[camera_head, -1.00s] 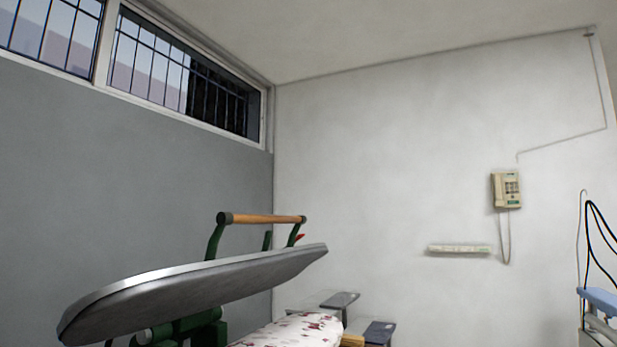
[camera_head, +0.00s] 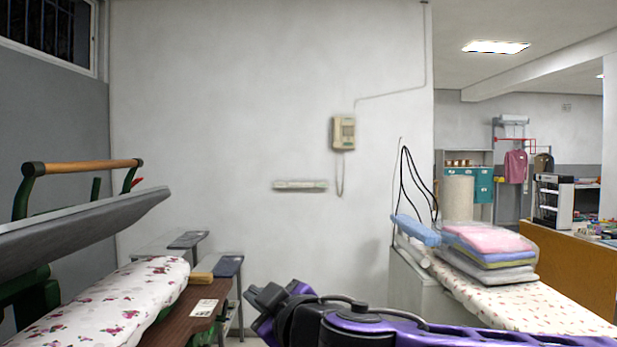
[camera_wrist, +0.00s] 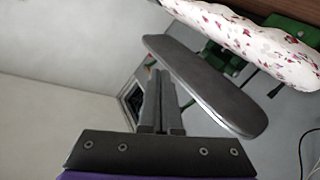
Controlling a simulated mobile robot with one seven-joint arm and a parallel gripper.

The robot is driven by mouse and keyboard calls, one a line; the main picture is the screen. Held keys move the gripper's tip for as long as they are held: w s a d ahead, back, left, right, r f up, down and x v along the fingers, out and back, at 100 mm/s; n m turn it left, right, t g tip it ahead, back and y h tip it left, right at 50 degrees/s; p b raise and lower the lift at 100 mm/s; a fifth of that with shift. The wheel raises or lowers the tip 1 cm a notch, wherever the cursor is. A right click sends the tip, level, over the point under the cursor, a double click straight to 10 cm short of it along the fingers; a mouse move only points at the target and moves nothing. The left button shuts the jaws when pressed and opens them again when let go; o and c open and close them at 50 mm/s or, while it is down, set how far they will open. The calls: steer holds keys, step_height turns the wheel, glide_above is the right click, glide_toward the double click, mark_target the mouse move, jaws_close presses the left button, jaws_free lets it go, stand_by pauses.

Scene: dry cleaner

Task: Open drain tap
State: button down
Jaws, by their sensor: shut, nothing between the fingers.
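I see no drain tap in either view. My gripper (camera_head: 262,300) shows in the head view at the bottom centre, at the end of my purple and black arm, pointing left. In the wrist view its dark fingers (camera_wrist: 160,95) lie side by side, shut and empty. They show in front of a grey press plate (camera_wrist: 205,85), and I cannot tell the distance between them.
A pressing machine with a raised grey plate (camera_head: 75,225) and a floral padded board (camera_head: 120,305) stands at the left. Folded clothes (camera_head: 490,250) lie on a floral-covered table (camera_head: 520,300) at the right. A telephone (camera_head: 344,133) hangs on the white wall.

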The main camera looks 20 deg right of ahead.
steer(key=d+r+t+h+p, duration=0.1)
steer(key=d+r, duration=0.2)
steer(key=r, duration=0.4)
steer(key=d+r+m+t+p, duration=0.1)
steer(key=d+r, duration=0.2)
steer(key=r, duration=0.5)
steer(key=s+d+r+m+t+h+p, duration=0.1)
steer(key=d+r+t+p, duration=0.1)
steer(key=r, duration=0.5)
steer(key=shift+d+r+h, duration=0.2)
steer(key=shift+d+h, duration=0.1)
steer(key=shift+d, duration=0.35)
